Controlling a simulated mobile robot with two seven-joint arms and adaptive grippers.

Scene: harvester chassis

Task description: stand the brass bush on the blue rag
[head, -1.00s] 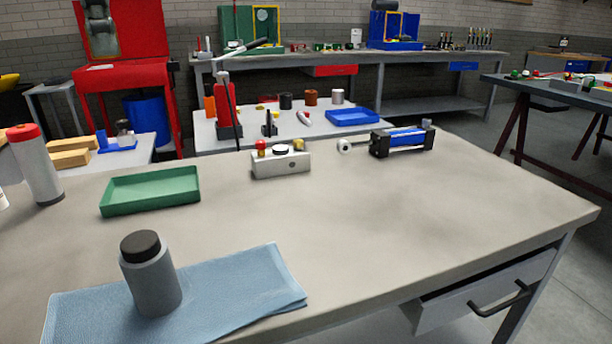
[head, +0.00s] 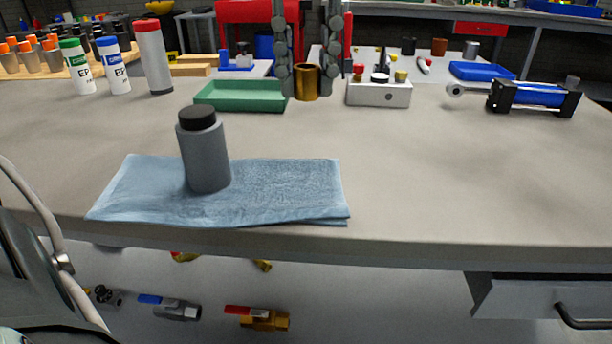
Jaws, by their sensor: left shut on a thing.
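The brass bush (head: 306,84) is a short gold-coloured cylinder at the top centre of the head view. My left gripper (head: 307,66) points down and is shut on it, with a finger on either side. The blue rag (head: 285,190) lies folded flat near the bench's front edge, lower and nearer than the bush. A grey bottle with a black cap (head: 205,155) stands on the rag's left part. My right gripper is not in view.
The rag's right half is bare. A green tray (head: 240,107), a white block with knobs (head: 380,95) and a blue cylinder unit (head: 535,97) stand farther back. Bottles, one with a red cap (head: 153,60), stand at back left. Valves (head: 265,320) lie below the bench edge.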

